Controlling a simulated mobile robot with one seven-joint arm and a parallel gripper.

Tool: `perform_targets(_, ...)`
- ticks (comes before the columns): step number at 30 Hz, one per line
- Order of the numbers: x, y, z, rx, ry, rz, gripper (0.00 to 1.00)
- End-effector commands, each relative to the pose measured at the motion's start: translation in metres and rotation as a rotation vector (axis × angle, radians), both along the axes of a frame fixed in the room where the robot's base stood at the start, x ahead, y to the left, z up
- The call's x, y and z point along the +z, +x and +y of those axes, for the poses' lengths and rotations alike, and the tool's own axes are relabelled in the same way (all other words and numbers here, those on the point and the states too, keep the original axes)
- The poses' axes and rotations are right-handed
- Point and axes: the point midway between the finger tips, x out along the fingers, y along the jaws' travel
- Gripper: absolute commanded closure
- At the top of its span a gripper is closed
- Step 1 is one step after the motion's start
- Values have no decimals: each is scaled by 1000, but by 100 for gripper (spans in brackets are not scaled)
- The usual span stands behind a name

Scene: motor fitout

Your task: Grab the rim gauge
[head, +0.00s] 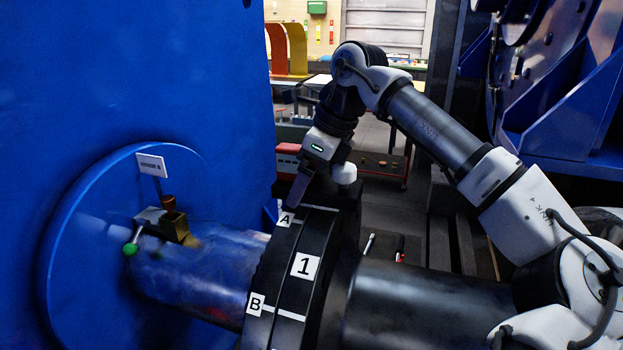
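I cannot clearly make out a rim gauge. My gripper (298,192) points down at the top of the black coupling rim (322,238), close to the label A (286,219). Its fingers are dark and partly merge with the rim, so I cannot tell whether they are open or hold something. A white rounded knob (344,173) sits just right of the gripper, above a dark block on top of the coupling; whether it belongs to the gauge is unclear. The coupling also bears labels 1 (305,266) and B (255,304).
A brass-coloured clamp (172,222) with a green-knobbed lever sits on the shaft (200,272), below a small white sign (151,165). A large blue housing (180,75) fills the left. Blue machinery (560,120) stands at the right.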

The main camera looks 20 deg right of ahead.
Motion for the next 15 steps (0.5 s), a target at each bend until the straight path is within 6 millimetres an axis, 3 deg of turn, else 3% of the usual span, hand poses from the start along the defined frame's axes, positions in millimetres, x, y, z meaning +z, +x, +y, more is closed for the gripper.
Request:
perform_targets(2,0,0,0,0,0,0,15)
perform_targets(15,1,0,0,1,0,0,72)
